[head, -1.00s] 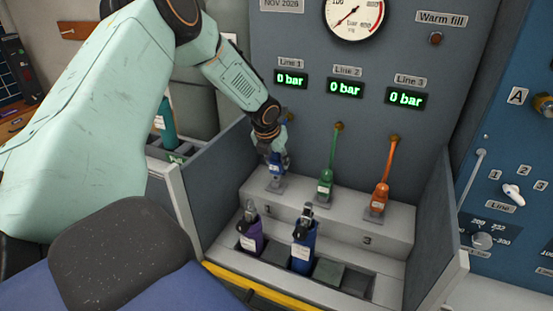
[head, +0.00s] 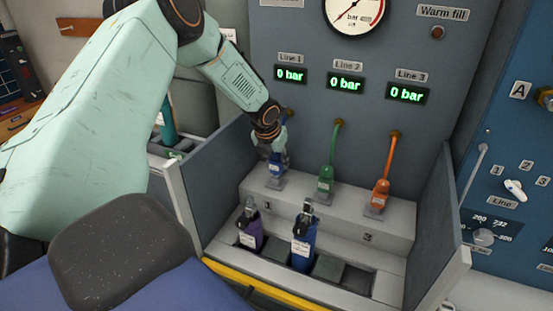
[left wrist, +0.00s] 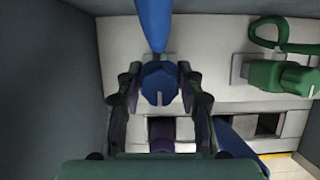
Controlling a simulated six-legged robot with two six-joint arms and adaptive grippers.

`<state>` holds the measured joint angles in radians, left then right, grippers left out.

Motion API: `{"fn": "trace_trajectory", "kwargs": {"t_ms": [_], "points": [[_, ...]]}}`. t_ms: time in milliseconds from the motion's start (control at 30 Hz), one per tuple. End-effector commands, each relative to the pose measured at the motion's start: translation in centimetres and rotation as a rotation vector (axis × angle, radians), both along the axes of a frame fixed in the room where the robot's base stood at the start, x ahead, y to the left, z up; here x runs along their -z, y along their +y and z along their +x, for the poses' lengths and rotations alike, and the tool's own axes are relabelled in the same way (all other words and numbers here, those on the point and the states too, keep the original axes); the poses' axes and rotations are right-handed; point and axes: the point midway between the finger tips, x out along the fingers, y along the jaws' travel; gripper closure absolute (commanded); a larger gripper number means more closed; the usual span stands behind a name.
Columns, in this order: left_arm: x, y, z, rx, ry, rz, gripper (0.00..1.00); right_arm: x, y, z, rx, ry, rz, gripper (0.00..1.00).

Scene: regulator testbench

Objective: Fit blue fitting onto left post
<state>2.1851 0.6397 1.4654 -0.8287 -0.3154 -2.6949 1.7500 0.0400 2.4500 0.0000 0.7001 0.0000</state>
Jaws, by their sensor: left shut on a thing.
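The blue fitting (head: 276,167) is at the leftmost holder (head: 274,183) on the grey step, below the Line 1 display. My left gripper (head: 278,151) reaches down over it and is shut on it. In the left wrist view the blue fitting (left wrist: 159,84) sits between the two fingers, with its blue hose running up. I cannot tell whether the fitting is clear of the holder. Below, a purple bottle (head: 250,236) and a blue bottle (head: 303,246) stand upright in a rack, each with a metal valve post on top. My right gripper is out of view.
A green fitting (head: 325,182) and an orange fitting (head: 380,193) sit at the other holders, their hoses rising to the panel. Grey side walls (head: 438,225) enclose the bay. Rack slots to the right of the blue bottle hold no bottle.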

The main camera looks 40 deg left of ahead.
Motion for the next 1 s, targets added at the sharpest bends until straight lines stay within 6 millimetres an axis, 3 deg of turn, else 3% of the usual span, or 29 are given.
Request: {"fn": "trace_trajectory", "kwargs": {"t_ms": [1000], "points": [[1.4, 0.0, 0.1, 0.001, -0.002, 0.001, 1.00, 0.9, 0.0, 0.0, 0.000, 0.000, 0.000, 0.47]]}}
